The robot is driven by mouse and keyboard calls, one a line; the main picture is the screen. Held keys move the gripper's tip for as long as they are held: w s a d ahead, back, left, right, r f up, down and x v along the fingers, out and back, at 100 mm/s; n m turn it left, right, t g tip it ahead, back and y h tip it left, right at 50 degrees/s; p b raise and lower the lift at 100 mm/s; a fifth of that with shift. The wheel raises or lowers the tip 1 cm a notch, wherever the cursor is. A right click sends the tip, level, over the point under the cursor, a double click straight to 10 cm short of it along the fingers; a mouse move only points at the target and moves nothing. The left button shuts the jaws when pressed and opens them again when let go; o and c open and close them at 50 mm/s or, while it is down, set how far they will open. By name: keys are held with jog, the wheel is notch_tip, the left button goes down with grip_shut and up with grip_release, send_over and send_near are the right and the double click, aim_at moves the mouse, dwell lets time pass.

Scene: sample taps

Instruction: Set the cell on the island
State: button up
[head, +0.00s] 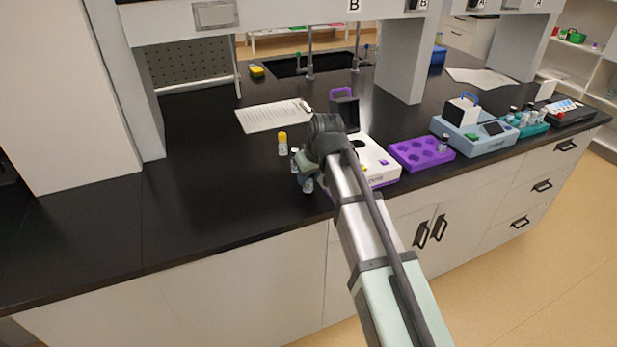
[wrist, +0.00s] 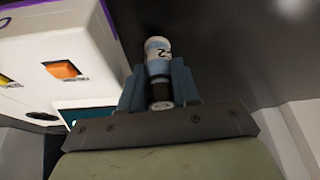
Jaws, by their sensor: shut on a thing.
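My gripper (wrist: 159,88) is shut on a small vial (wrist: 158,50) with a white and pale blue label and a dark end. The label reads "2" in part. In the head view my gripper (head: 305,178) is at the front part of the black bench top (head: 215,190), just left of a white device (head: 377,158) with a purple base. My arm hides much of the gripper and part of that device. In the wrist view the white device (wrist: 65,40) with an orange button is at the left. I cannot tell which thing is the cell or the island.
A yellow-capped bottle (head: 282,146) stands just left of my gripper. A purple rack (head: 421,153), a blue-grey device (head: 478,133) and a teal rack (head: 528,122) with bottles stand to the right. A clipboard (head: 272,117) lies behind. The bench's left part is clear.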

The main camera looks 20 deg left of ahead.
jog(key=shift+f, duration=0.3)
jog(key=shift+f, duration=0.15)
jog(key=o, duration=1)
jog(key=shift+o, duration=0.2)
jog(key=v, duration=1.2)
